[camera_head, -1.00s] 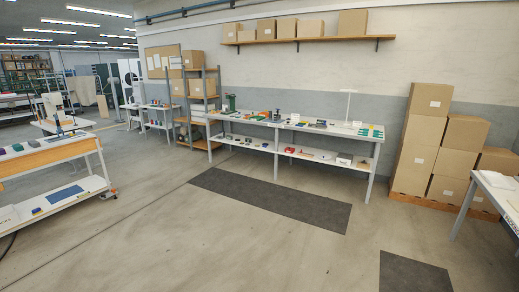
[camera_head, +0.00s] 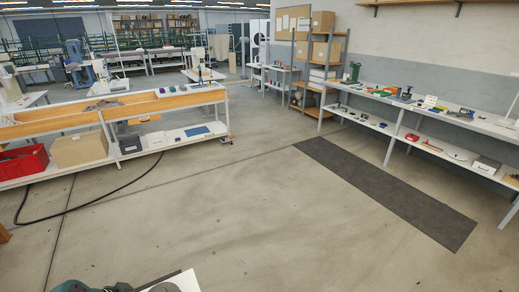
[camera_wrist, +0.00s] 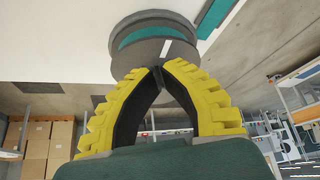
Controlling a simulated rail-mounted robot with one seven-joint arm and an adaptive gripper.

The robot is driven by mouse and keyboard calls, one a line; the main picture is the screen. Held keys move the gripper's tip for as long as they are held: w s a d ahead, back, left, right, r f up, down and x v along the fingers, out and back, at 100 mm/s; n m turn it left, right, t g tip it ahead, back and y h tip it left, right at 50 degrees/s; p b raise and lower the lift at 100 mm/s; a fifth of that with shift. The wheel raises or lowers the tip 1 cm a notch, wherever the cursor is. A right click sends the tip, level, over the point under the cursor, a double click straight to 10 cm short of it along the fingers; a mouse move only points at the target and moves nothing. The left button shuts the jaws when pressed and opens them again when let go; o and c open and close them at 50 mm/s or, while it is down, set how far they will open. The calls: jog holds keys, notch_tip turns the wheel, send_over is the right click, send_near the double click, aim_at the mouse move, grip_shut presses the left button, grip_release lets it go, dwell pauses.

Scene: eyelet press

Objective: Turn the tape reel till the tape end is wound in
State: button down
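No tape reel or tape end can be made out in either view. My gripper (camera_wrist: 161,70) fills the middle of the wrist view. Its two yellow ribbed fingers lean together and their tips meet, with nothing seen between them. It is far from the benches. A grey round part with a teal band shows just beyond the fingertips and looks like part of my own body. In the head view, only a bit of my own body shows at the bottom edge.
A wood-edged bench (camera_head: 165,97) stands at left, with a red crate (camera_head: 24,161) and a cardboard box (camera_head: 80,149) below. A dark cable (camera_head: 110,191) lies on the floor. A long bench (camera_head: 480,122) with small items stands at right. The floor between is clear, with a dark mat (camera_head: 385,192).

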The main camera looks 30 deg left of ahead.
jog(key=shift+w+a, duration=0.1)
jog(key=shift+a, duration=0.2)
jog(key=shift+s+a+r, duration=0.1)
jog(key=shift+s+a, duration=0.05)
jog(key=shift+s, duration=0.15)
dwell(0.3)
notch_tip(320, 180, up, 6)
jog(key=p, duration=0.5)
jog(key=shift+p, duration=0.35)
jog(key=c, duration=1.8)
grip_release()
